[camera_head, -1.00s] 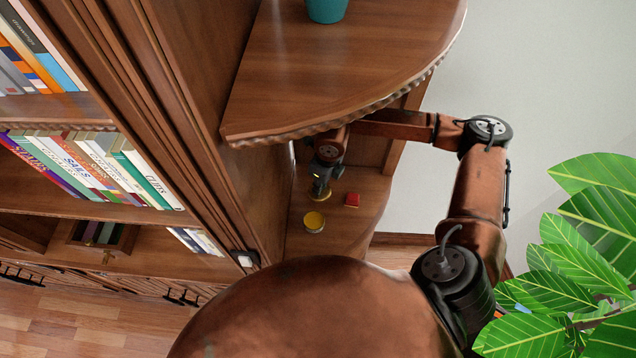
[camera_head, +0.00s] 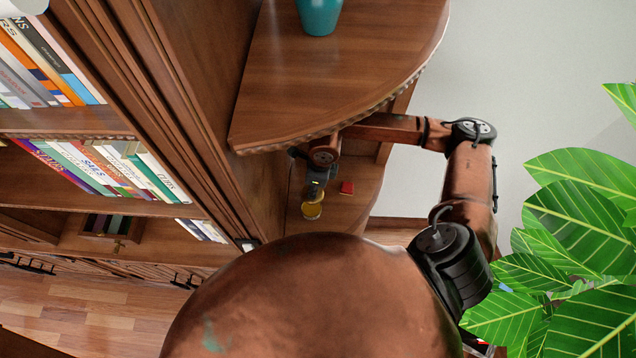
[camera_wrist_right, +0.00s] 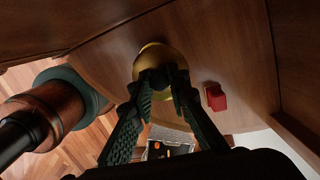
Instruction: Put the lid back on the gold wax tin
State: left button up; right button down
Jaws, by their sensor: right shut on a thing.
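The gold wax tin (camera_head: 311,211) stands on the lower corner shelf in the head view. My right gripper (camera_head: 316,188) is above it, with its fingers shut on the round gold lid (camera_head: 313,197). The lid overlaps the tin's far side in the head view; I cannot tell whether they touch. In the wrist view the lid (camera_wrist_right: 154,58) is at the tips of my right gripper (camera_wrist_right: 161,80), and the tin is not clearly distinguishable from it. My left gripper is not in view.
A small red object (camera_head: 347,187) lies on the lower shelf (camera_head: 335,213), right of the tin. The upper rounded shelf (camera_head: 340,75) with a teal pot (camera_head: 319,15) overhangs my right arm. Bookshelves (camera_head: 80,165) stand left; a leafy plant (camera_head: 575,240) is at right.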

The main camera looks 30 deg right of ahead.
jog(key=n+p, duration=0.1)
jog(key=p, duration=0.1)
jog(key=a+n+p, duration=0.1)
jog(key=n+p, duration=0.1)
jog(key=p, duration=0.1)
jog(key=shift+s+f, duration=0.1)
jog(key=shift+f, duration=0.3)
pick_arm(q)
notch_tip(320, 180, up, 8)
jog(key=p, duration=0.1)
pick_arm(e)
jog(key=shift+s+f+n, duration=0.15)
jog(key=shift+f+n, duration=0.3)
jog(key=shift+n, duration=0.15)
jog(key=shift+f+b, duration=1.05)
jog(key=shift+f, duration=1.4)
jog(key=shift+f+b, duration=0.85)
pick_arm(q)
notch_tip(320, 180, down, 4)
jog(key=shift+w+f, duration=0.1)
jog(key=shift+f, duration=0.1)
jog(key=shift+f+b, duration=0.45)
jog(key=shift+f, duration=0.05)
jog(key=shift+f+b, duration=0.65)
jog(key=shift+b, duration=0.05)
pick_arm(e)
jog(key=shift+f, duration=0.15)
jog(key=c, duration=1.8)
grip_release()
